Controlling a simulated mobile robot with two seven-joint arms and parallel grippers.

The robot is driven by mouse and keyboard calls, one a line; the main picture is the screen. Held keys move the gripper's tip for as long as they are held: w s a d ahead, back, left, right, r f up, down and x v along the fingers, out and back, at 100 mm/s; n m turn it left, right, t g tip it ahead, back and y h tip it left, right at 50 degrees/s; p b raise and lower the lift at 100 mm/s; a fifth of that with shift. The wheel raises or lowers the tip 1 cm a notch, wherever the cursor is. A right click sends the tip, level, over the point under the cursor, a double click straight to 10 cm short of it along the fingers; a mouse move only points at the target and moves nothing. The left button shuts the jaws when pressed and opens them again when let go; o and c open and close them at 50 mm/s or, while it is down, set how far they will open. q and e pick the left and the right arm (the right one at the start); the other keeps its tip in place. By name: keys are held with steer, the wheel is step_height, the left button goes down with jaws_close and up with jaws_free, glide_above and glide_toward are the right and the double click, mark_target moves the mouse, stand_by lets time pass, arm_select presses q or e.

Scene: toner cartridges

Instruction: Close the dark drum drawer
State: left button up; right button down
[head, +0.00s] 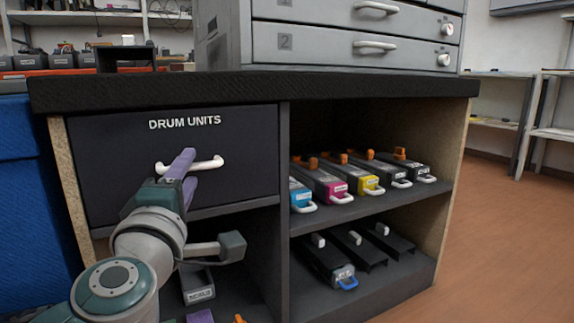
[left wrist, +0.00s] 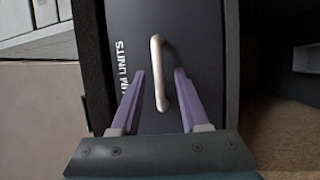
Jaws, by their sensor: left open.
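The dark drum drawer (head: 240,150), lettered "DRUM UNITS", sits under the black counter top. Its front looks flush with the cabinet frame. Its white bar handle (head: 208,164) runs across the front. My left gripper (head: 185,175) is in front of the handle with its purple fingers pointing at the drawer. In the left wrist view the handle (left wrist: 158,72) lies between the two open fingers (left wrist: 157,90). I cannot tell whether the fingers touch it. My right gripper is not in view.
Open shelves right of the drawer hold several toner cartridges (head: 335,187) and dark units below (head: 328,262). A grey drawer cabinet (head: 310,40) stands on the counter (head: 150,88). A blue box (head: 30,200) is at the left. Floor at right is clear.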

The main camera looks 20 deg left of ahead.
arm_select(q)
steer(key=p+v, duration=0.2)
steer(key=v, duration=0.7)
steer(key=s+d+r+m+g+h+p, duration=0.2)
steer(key=d+r+m+h+p, duration=0.4)
steer(key=r+p, duration=0.6)
steer(key=s+d+r+m+g+h+p, duration=0.1)
steer(key=d+r+m+g+h+p, duration=0.1)
steer(key=d+r+m+h+p, duration=0.7)
steer(key=s+d+r+m+g+p, duration=0.2)
steer(key=r+m+p, duration=0.3)
steer(key=r+p, duration=0.9)
steer(key=s+a+r+m+g+y+p, duration=0.3)
steer(key=s+r+p, duration=0.55)
steer(key=p, duration=0.75)
steer(key=s+a+r+m+g+y+p, duration=0.1)
steer(key=s+a+r+g+y+p, duration=0.35)
steer(key=r+p, duration=0.85)
step_height(320, 180, up, 32)
steer(key=s+h+p, duration=0.1)
steer(key=p, duration=3.4)
steer(key=shift+s+a+f+h, duration=0.15)
steer(key=shift+s+a+h, duration=0.1)
steer(key=shift+a+h, duration=0.1)
